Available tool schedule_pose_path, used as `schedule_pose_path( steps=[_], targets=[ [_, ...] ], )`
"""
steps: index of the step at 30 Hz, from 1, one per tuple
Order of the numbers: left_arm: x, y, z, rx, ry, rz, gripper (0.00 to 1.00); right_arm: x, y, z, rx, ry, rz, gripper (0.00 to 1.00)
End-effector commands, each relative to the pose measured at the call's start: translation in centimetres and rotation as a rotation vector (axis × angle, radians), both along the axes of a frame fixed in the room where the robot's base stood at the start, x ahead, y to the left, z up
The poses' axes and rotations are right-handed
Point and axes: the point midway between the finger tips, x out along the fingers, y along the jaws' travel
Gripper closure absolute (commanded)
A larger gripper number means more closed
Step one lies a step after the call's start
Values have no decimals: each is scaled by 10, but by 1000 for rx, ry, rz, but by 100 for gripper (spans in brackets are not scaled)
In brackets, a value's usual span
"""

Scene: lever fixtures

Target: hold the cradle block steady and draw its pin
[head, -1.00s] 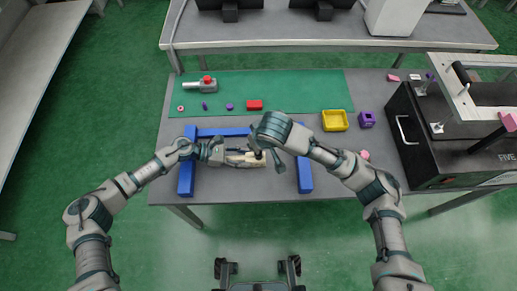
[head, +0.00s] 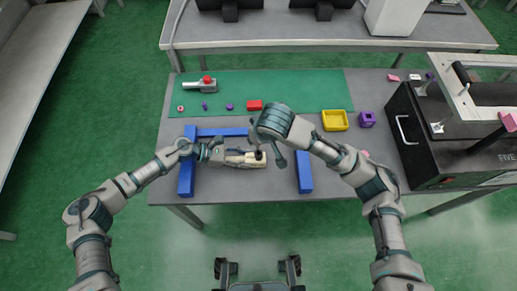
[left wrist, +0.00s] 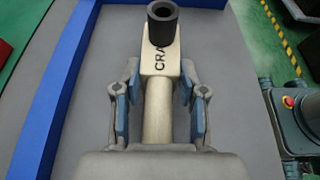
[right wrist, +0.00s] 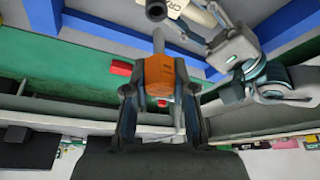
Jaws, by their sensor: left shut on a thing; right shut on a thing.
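The cradle block (left wrist: 161,62) is cream with dark lettering and an upright black socket (left wrist: 163,22) at its end. The socket's hole looks empty. My left gripper (left wrist: 158,100) is shut on the block's cream shaft. In the head view the block (head: 240,159) lies level inside the blue frame. My right gripper (right wrist: 156,85) is shut on the pin's orange head (right wrist: 158,74). The pin's grey rod (right wrist: 158,42) points toward the black socket (right wrist: 157,10) and shows apart from it. In the head view my right wrist hides the pin.
Blue bars (head: 187,165) frame the work area on the left, back and right (head: 304,174). A green mat (head: 300,92) behind carries a red brick (head: 254,105) and a grey fixture with a red knob (head: 203,84). A yellow tray (head: 335,120) and a black machine (head: 440,140) stand right.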

Motion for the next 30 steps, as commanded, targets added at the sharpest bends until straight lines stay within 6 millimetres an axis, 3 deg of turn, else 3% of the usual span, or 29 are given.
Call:
schedule_pose_path(
  steps=[9,10,13,23,26,30],
  targets=[
    [0,0,0,-1,0,0,100,0,0,8,0,1,0,100],
    [0,0,0,-1,0,0,57,0,0,8,0,1,0,100],
    [0,0,0,-1,0,0,32,0,0,8,0,1,0,100],
    [0,1,1,0,0,0,30,0,0,8,0,1,0,100],
    [0,9,3,0,1,1,30,0,0,8,0,1,0,100],
    [1,33,13,0,-1,4,30,0,0,8,0,0,0,100]
  ],
)
